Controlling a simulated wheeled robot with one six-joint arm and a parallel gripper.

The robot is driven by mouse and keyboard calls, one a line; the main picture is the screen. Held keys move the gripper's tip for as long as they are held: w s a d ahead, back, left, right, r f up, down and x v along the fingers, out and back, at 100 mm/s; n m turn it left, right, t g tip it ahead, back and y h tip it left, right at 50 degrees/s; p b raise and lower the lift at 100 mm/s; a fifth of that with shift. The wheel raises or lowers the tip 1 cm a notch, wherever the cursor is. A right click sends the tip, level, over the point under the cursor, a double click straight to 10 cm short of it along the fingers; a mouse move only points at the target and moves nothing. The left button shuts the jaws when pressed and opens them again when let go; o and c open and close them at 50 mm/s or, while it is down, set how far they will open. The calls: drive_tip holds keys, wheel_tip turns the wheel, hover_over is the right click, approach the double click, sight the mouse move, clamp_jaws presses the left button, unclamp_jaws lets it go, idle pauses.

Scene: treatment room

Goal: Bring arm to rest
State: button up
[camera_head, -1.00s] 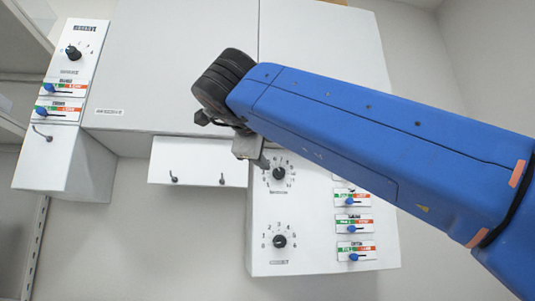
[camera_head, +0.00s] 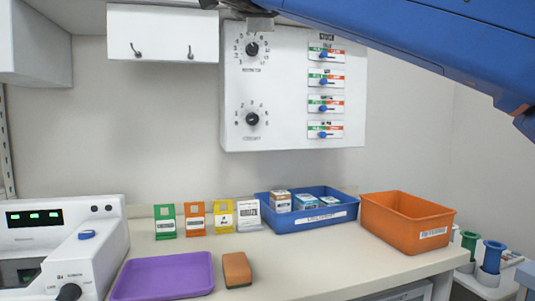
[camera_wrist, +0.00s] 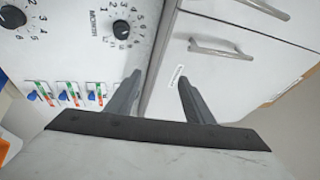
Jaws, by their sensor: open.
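My blue arm (camera_head: 400,45) crosses the upper right of the head view, raised in front of the wall units. Its end is mostly cut off at the top edge of that view. In the wrist view my gripper (camera_wrist: 158,80) shows two grey fingers set well apart, with nothing between them. The fingers face a white control panel (camera_wrist: 75,50) with dials and a white cabinet door (camera_wrist: 235,65) with a handle. I cannot tell how close they are to these surfaces.
Below, the counter (camera_head: 290,270) holds a purple tray (camera_head: 165,275), a brown sponge (camera_head: 237,268), several small packets, a blue bin (camera_head: 312,217), an orange bin (camera_head: 408,220) and a white machine (camera_head: 60,240).

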drive_tip(key=s+d+f+n+g+y, duration=0.15)
drive_tip(key=d+f+n+y, duration=0.3)
drive_tip(key=f+n, duration=0.7)
drive_tip(key=s+d+f+n+g+y, duration=0.1)
drive_tip(key=d+f+n+g+y, duration=0.4)
drive_tip(key=f, duration=1.1)
drive_tip(key=s+d+f+n+g+h, duration=0.1)
drive_tip(key=s+d+f, duration=0.2)
drive_tip(key=f, duration=0.7)
drive_tip(key=s+d+f+n+g+h, duration=0.1)
drive_tip(key=s+d+f, duration=0.3)
drive_tip(key=f, duration=0.7)
drive_tip(key=s+d+f+n+g+h, duration=0.1)
drive_tip(key=s+d+f+g+h, duration=0.1)
drive_tip(key=f, duration=0.8)
drive_tip(key=shift+s+d+f+g, duration=0.15)
drive_tip(key=shift+s+d+g, duration=0.6)
drive_tip(key=shift+d, duration=0.25)
drive_tip(key=s+d+f+g+h, duration=0.2)
drive_tip(key=s+d+f, duration=0.2)
drive_tip(key=s+f, duration=0.2)
drive_tip(key=s+d+f+g+h, duration=0.1)
drive_tip(key=s+d+f+g, duration=0.1)
drive_tip(key=s+d+f, duration=0.3)
wheel_tip(320, 180, down, 4)
drive_tip(key=shift+s+f+m+h, duration=0.25)
drive_tip(key=shift+s+m+h, duration=0.1)
drive_tip(key=shift+s, duration=0.5)
